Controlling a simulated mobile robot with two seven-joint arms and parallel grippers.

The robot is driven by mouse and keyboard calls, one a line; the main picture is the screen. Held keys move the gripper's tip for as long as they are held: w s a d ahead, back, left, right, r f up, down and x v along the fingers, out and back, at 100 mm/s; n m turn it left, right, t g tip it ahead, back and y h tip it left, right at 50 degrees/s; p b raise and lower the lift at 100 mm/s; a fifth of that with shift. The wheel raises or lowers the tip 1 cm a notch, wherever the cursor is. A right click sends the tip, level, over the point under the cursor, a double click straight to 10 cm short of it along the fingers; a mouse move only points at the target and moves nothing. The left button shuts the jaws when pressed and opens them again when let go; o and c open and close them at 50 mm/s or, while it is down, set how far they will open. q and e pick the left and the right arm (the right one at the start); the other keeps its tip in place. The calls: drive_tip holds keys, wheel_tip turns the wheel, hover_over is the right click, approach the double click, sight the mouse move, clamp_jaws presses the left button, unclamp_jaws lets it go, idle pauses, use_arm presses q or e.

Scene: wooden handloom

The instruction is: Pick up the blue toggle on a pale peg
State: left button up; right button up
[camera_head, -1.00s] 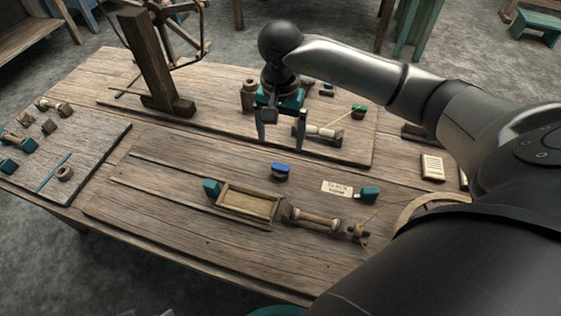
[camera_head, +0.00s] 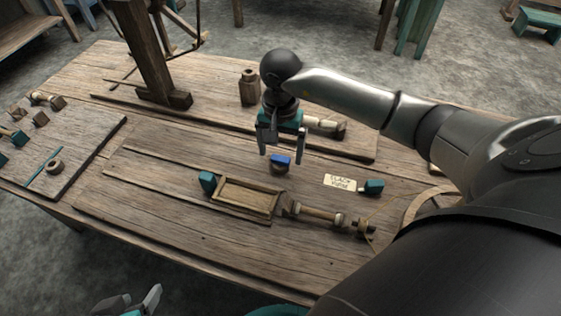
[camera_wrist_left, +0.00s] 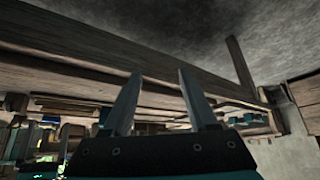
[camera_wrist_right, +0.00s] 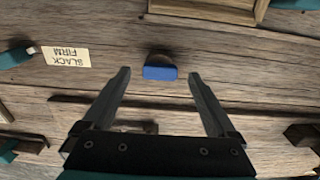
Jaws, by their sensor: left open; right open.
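The blue toggle (camera_head: 281,160) sits on its short peg (camera_head: 280,170) near the middle of the bench. In the right wrist view the blue toggle (camera_wrist_right: 160,73) lies between the lines of the two fingertips. My right gripper (camera_head: 280,154) points down, open and empty, with its fingers on either side of the toggle in the head view. I cannot tell how far above it the tips are. My left gripper (camera_head: 135,300) is open and empty at the bottom left, low beside the bench's front edge; its open fingers also show in the left wrist view (camera_wrist_left: 158,76).
A wooden tray (camera_head: 232,207), a teal block (camera_head: 207,181), a spool (camera_head: 318,216), a paper label (camera_head: 342,182) and another teal piece (camera_head: 373,187) lie around the toggle. A raised board with a post (camera_head: 150,60) stands behind. Bare wood surrounds the toggle closely.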

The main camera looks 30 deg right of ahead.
drive_tip(key=shift+f, duration=0.65)
drive_tip(key=shift+c, duration=0.3)
clamp_jaws()
drive_tip(key=shift+r, duration=0.2)
